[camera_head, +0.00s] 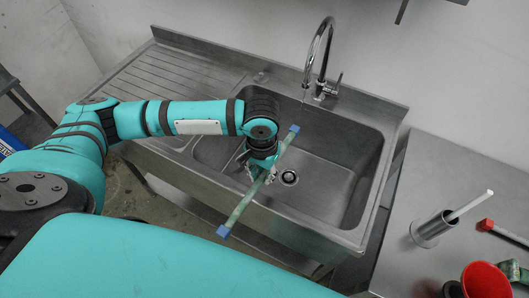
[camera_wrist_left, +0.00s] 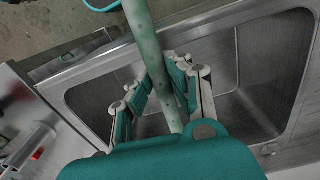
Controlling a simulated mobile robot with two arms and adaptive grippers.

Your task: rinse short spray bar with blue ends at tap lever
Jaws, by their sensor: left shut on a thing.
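The short spray bar (camera_head: 243,203) is a pale green tube with blue ends. My left gripper (camera_head: 262,176) is shut on it near its middle. The bar is tilted over the sink's front edge, with one blue end (camera_head: 294,129) over the basin and the other (camera_head: 223,231) out in front of the sink. In the left wrist view the bar (camera_wrist_left: 148,55), with small dark holes, passes between the fingers of the left gripper (camera_wrist_left: 160,85). The tap (camera_head: 318,55) stands at the sink's back, with its lever (camera_head: 338,83) on the right side. My right gripper is out of view.
The steel sink basin (camera_head: 335,180) has a round drain (camera_head: 289,178) and looks empty. A ribbed drainboard (camera_head: 165,72) lies to its left.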

